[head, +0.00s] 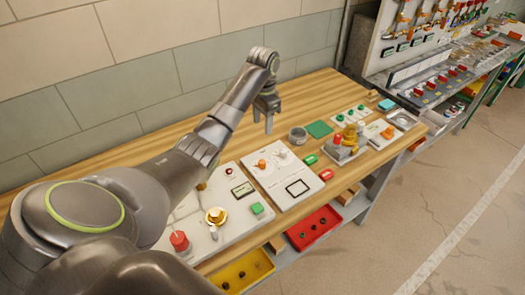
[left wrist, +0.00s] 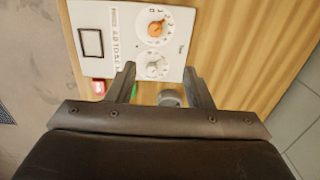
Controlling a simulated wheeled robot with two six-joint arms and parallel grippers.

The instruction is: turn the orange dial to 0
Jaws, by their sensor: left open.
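The orange dial (head: 262,164) is a round knob on a white panel (head: 268,187) lying on the wooden bench. It also shows in the left wrist view (left wrist: 155,29), ringed by small printed marks. I cannot surely read its setting. A pale grey dial (head: 281,155) sits beside it and also shows in the left wrist view (left wrist: 153,68). My left gripper (head: 262,124) is open and empty above the bench, beyond the panel in the head view. In the left wrist view its fingers (left wrist: 158,72) straddle the grey dial in the picture, with the orange dial ahead of them. My right gripper is out of view.
A panel (head: 190,228) with a red knob (head: 179,241) and a yellow knob (head: 215,216) lies nearer. A tiled wall (head: 130,95) backs the bench.

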